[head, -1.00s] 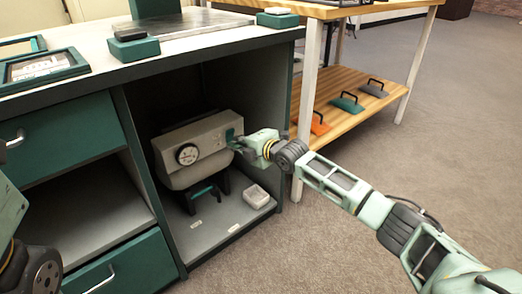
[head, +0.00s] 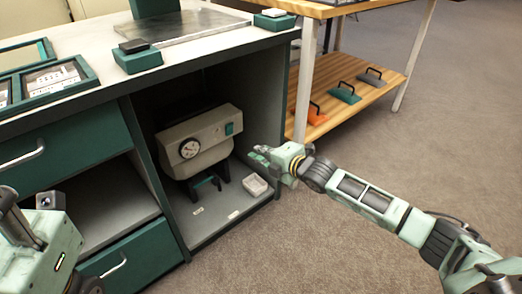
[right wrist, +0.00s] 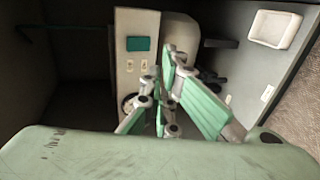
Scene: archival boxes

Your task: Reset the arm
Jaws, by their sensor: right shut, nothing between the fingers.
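My right gripper (head: 262,155) is shut and empty, held in front of the right side of the cabinet's open bay. A beige machine (head: 208,135) with a round dial (head: 190,148) and a green switch (head: 229,129) stands inside the bay. The gripper is apart from the machine, to the right of and below the switch. In the right wrist view the gripper fingers (right wrist: 163,90) are close together, with the machine and its switch (right wrist: 138,44) beyond them. Part of my left arm (head: 45,250) shows at the lower left; its fingers are not seen.
A small white tray (head: 256,186) lies on the bay floor near the gripper. The cabinet's right side wall (head: 262,100) stands close by. A wooden shelf (head: 385,88) holding several handled plates is behind to the right. Open carpet (head: 300,235) lies in front.

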